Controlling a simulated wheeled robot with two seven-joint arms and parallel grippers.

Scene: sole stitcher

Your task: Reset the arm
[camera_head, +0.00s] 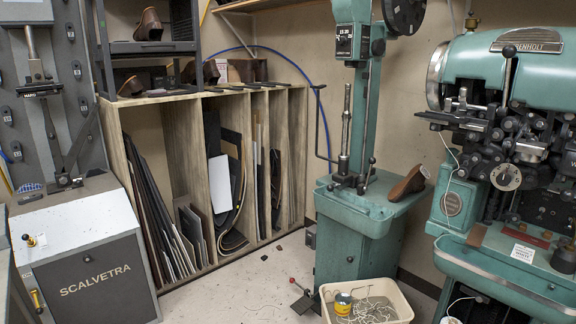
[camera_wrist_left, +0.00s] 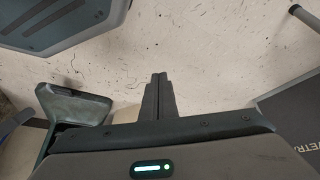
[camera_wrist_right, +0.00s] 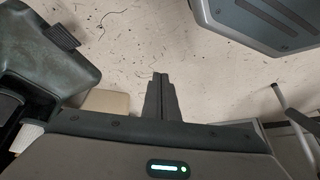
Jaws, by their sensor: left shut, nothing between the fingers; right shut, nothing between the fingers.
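My left gripper (camera_wrist_left: 158,88) shows in the left wrist view, its two dark fingers together with nothing between them, over the speckled pale floor. My right gripper (camera_wrist_right: 158,86) shows in the right wrist view, also shut and empty above the floor. Neither gripper nor arm shows in the head view. The green sole stitcher (camera_head: 370,200) stands at the centre right of the head view, with a brown shoe (camera_head: 408,184) on its table. Neither gripper touches anything.
A grey Scalvetra machine (camera_head: 95,275) stands at the left, with a wooden rack (camera_head: 180,97) of sheets behind. A larger green machine (camera_head: 540,75) stands at the right. A cream bin (camera_head: 403,305) with scraps sits at the front. The floor (camera_head: 232,290) between is mostly clear.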

